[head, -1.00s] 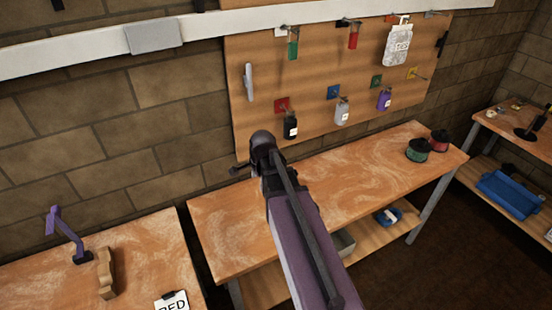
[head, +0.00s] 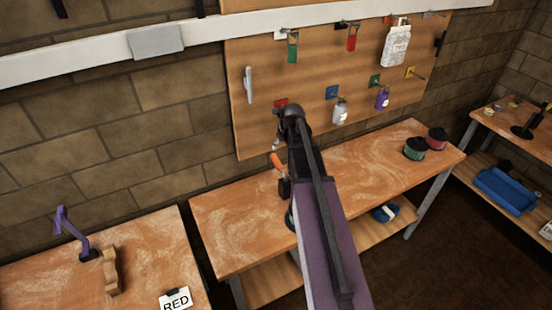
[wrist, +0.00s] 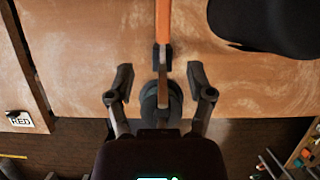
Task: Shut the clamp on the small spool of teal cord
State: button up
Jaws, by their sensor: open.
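A clamp with an orange handle (head: 277,160) stands near the left part of the middle bench, partly hidden by my arm. A sliver of teal (head: 290,217) shows beside my arm below it; it may be the small spool. In the wrist view the orange handle (wrist: 163,22) runs down between my fingers to a dark block, above a dark round spool-like part (wrist: 152,103). My gripper (wrist: 161,77) is open, one finger either side of the clamp, with gaps visible. Contact cannot be told. My gripper is hidden behind my arm in the head view.
A teal spool (head: 414,148) and a red spool (head: 437,139) stand at the bench's right end. The pegboard (head: 250,135) with hanging tags and bottles is close behind. A RED card (head: 176,299) and a purple stand (head: 72,232) are on the left bench.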

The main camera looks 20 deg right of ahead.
aim_at(276, 159)
jog(key=shift+w+d+m, duration=0.15)
jog(key=shift+d+m, duration=0.1)
jog(key=shift+m, duration=0.05)
jog(key=shift+f, duration=0.1)
jog(key=b+x, duration=1.2)
jog(key=x, duration=0.1)
jog(key=shift+w+f+b, duration=0.15)
jog(key=shift+w+b, duration=0.05)
jog(key=shift+b, duration=0.15)
dwell(0.6)
jog(key=shift+c, duration=0.2)
grip_shut()
